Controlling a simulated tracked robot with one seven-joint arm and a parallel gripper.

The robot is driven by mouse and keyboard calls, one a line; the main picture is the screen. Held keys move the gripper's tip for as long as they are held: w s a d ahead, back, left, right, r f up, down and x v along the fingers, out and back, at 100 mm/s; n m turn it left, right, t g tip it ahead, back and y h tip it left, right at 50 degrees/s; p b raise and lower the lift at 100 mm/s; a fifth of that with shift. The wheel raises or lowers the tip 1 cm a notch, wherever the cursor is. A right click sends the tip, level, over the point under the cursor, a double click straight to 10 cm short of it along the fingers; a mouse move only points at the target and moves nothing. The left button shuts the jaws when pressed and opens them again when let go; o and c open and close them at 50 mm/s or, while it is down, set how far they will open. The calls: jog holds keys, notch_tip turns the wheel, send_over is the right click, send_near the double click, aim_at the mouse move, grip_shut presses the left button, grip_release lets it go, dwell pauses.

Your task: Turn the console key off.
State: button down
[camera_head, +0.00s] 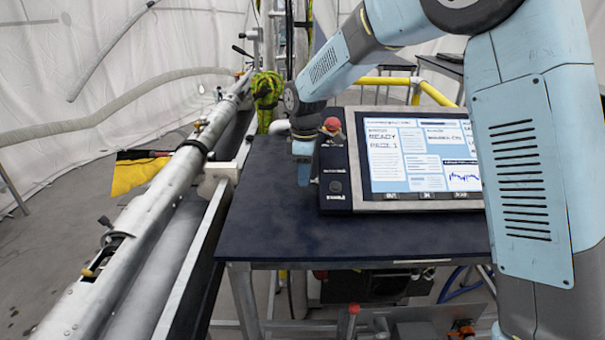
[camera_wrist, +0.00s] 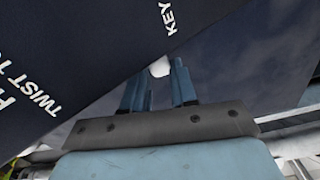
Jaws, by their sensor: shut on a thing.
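The console (camera_head: 334,160) stands on a dark table, with its label panel on the left and a lit screen (camera_head: 420,155) on the right. My gripper (camera_head: 304,172) points down at the console's left edge. In the wrist view, my two blue fingers (camera_wrist: 158,76) reach up to the dark panel (camera_wrist: 80,65), just below the printed word KEY. A small pale piece, the console key (camera_wrist: 160,67), shows between the fingertips, and they are shut on it. Most of the key is hidden, so I cannot tell which way it is turned.
A red mushroom button (camera_head: 332,124) sits at the top of the console's left panel, close to my gripper. The dark tabletop (camera_head: 300,228) is clear in front. A long metal tube on a rail (camera_head: 150,205) runs along the left. Yellow railing (camera_head: 437,94) stands behind.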

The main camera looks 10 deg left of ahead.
jog(key=shift+w+f+g, duration=0.15)
jog(key=shift+g, duration=0.65)
jog(key=shift+w+a+g+h, duration=0.15)
jog(key=shift+g+h, duration=0.15)
jog(key=shift+g, duration=0.4)
jog(key=c, duration=0.9)
grip_release()
jog(key=shift+r, duration=0.2)
jog(key=v, duration=1.3)
jog(key=shift+r, duration=0.25)
